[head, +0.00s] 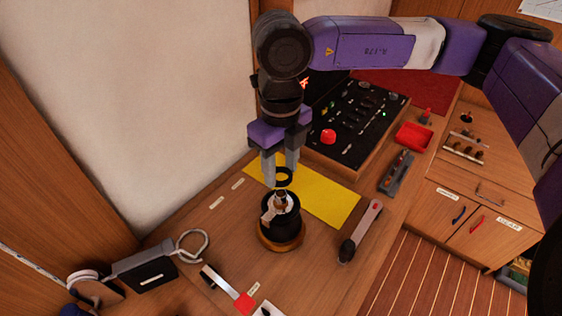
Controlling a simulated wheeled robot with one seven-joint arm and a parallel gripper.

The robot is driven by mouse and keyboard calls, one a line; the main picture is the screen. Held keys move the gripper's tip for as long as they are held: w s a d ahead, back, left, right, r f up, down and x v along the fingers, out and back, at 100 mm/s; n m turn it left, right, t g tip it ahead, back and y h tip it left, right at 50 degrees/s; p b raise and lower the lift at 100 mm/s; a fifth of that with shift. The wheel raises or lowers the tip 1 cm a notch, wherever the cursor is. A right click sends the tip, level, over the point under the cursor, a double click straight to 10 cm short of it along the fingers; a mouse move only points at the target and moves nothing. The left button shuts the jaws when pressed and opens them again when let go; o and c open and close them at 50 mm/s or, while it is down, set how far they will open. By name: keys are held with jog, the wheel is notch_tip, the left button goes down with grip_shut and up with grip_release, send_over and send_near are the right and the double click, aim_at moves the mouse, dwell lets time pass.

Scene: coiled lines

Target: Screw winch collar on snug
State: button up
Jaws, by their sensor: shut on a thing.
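My gripper (280,172) points down from the purple arm, its grey fingers shut on a small black ring, the winch collar (284,180). The collar is held just above the winch (281,226), a black drum on a round wooden base with a metal post (280,198) at its top. The collar looks close to the post's tip; whether they touch I cannot tell. The fingers partly hide the collar's left side.
A yellow mat (325,203) lies behind the winch. A black control panel (357,115) with a red knob stands behind it. A black-and-grey handle tool (361,230) lies to the right, and a red-ended tool (228,290) in front. A red tray (413,136) sits at the back right.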

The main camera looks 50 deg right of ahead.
aim_at(281, 193)
notch_tip(281, 193, down, 4)
jog(key=shift+r+b, duration=0.25)
jog(key=shift+b, duration=0.55)
jog(key=shift+f+b, duration=0.5)
jog(key=shift+b, duration=0.2)
jog(key=shift+r+b, duration=0.1)
jog(key=shift+b, duration=0.9)
jog(key=shift+f+b, duration=1.85)
jog(key=shift+b, duration=0.55)
